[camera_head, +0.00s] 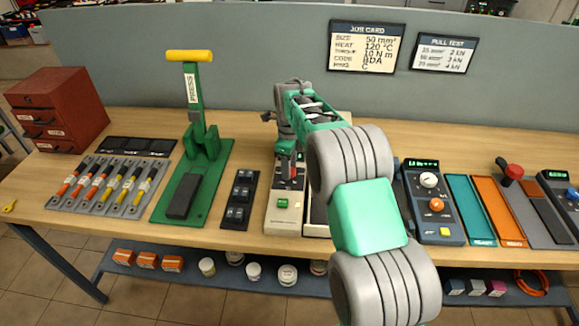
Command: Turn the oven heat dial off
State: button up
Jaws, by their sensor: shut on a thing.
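The oven appears to be the beige bench unit (284,222) with a green button (282,203) on its front, near the middle of the bench. My gripper (289,176) reaches down onto the upper part of its panel, above the green button. Its jaws are shut at the spot where the heat dial seems to be. The dial itself is hidden by the fingers, so its setting cannot be read. My arm crosses in front and covers the right side of the unit.
A green press (200,143) with a yellow handle stands to the left, beside a dark switch block (238,198). A blue tester (431,200) with a white dial and an orange knob stands right of my arm. Teal (468,208) and orange (498,210) trays lie further right.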

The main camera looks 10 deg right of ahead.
grip_shut()
